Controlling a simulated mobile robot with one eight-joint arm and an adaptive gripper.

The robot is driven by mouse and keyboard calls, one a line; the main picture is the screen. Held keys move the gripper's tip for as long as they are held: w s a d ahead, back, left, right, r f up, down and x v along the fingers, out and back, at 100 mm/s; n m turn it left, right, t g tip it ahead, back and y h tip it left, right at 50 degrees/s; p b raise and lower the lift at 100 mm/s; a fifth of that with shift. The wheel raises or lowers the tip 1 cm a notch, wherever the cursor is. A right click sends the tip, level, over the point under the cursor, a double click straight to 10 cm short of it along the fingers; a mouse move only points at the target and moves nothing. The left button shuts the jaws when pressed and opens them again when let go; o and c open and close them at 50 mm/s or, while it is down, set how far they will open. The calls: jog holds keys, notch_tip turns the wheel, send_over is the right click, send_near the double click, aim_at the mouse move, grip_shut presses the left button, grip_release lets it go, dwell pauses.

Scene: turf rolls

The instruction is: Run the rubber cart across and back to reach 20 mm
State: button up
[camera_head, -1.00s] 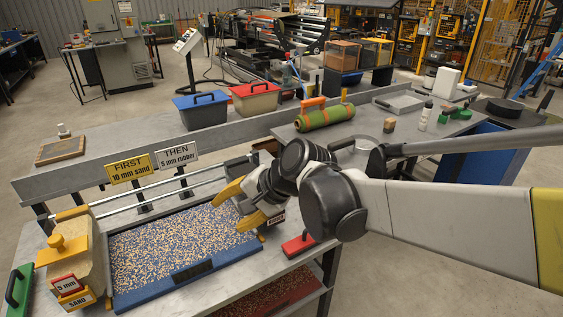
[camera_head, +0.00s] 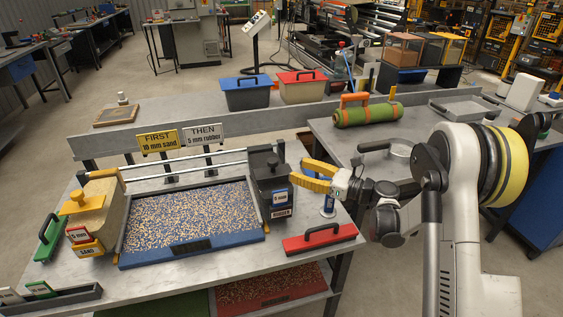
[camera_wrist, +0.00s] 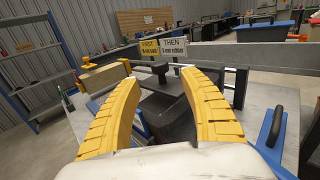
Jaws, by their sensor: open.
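The rubber cart (camera_head: 269,186), a dark hopper with a black knob, stands at the right end of the rails beside the tray. The sand cart (camera_head: 98,215), beige with a yellow top, stands at the left end. Between them lies a blue-rimmed tray (camera_head: 234,240) covered in mixed beige and dark granules. My gripper (camera_head: 297,171) is open just right of the rubber cart. In the wrist view, the cart's dark body and knob (camera_wrist: 160,68) show between and beyond my open yellow fingers (camera_wrist: 160,78). I cannot tell whether they touch it.
A red block with a black handle (camera_head: 318,239) lies at the bench's front right. Signs read "FIRST 10 mm sand" (camera_head: 158,141) and "THEN 5 mm rubber" (camera_head: 203,134). A green turf roll (camera_head: 367,114) lies on the right-hand bench. A raised ledge runs behind the rails.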

aim_at(272, 160)
jog(key=b+x, duration=0.2)
jog(key=x, duration=0.7)
jog(key=shift+w+a, duration=0.1)
jog(key=shift+a, duration=0.2)
jog(key=shift+f, duration=0.1)
grip_shut()
